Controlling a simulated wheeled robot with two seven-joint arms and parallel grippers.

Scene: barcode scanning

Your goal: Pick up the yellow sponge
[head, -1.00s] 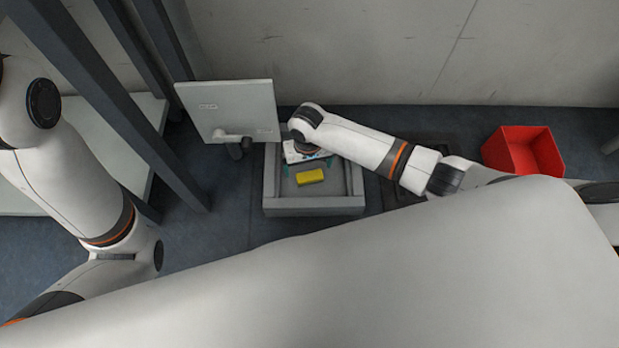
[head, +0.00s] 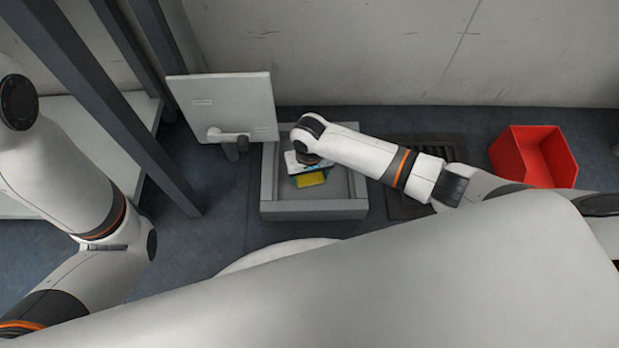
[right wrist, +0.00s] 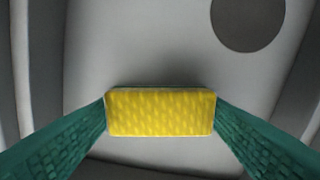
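The yellow sponge (head: 311,179) lies low inside the grey tray (head: 314,206) in the head view. My right gripper (right wrist: 160,112) is over it from above. In the right wrist view its two green fingers meet the two short ends of the sponge (right wrist: 160,114), with no clear gap on either side. Whether the sponge is clear of the tray floor cannot be told. The sponge's underside is hidden. My left arm shows at the left of the head view, but its gripper is out of the picture.
A grey panel on a stand (head: 226,108) is just left of the tray, close to my right wrist. A red bin (head: 534,158) stands on the right. A dark grate (head: 408,207) lies right of the tray. Dark posts and a pale shelf are at the left.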

